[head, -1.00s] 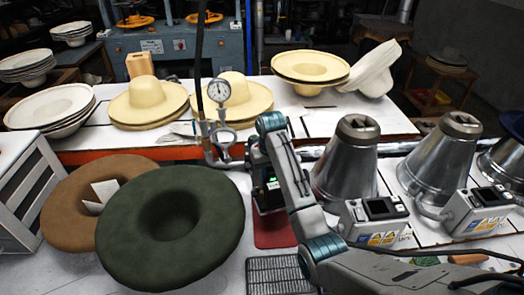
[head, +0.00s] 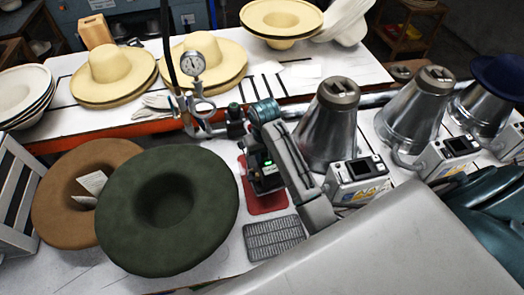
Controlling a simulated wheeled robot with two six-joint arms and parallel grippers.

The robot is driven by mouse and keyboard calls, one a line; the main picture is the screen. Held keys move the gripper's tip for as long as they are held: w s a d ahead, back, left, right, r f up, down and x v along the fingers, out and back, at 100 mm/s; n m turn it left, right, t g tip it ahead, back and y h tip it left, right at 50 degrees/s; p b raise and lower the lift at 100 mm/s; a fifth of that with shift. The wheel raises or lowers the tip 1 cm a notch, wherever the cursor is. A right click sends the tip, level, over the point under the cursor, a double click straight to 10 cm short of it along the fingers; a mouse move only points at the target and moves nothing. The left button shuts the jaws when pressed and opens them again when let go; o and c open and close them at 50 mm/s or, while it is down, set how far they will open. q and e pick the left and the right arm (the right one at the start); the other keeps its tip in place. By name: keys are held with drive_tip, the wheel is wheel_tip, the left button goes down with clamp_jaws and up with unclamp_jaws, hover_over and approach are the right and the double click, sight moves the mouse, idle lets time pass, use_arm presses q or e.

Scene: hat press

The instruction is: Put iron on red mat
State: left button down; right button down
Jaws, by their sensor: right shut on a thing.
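The iron (head: 266,180) is a dark, boxy tool with a small green lit display. It is over the red mat (head: 268,204), whose front and side edges show around it. I cannot tell whether its base touches the mat. My right gripper (head: 256,148) comes down from the teal wrist joint and is shut on the iron's upper part. Its fingers are largely hidden by the dark iron and my grey arm link. My left gripper is not in view.
A grey ribbed plate (head: 273,238) lies in front of the mat. A green hat (head: 205,215) and brown hat (head: 60,195) are at the left. A gauge (head: 192,63) stands behind. Metal cones (head: 328,130) with control boxes (head: 357,182) stand at the right.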

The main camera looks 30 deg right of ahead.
drive_tip(key=shift+f, duration=0.5)
drive_tip(key=shift+w+f, duration=0.1)
drive_tip(key=shift+f, duration=3.1)
drive_tip(key=shift+f, duration=0.1)
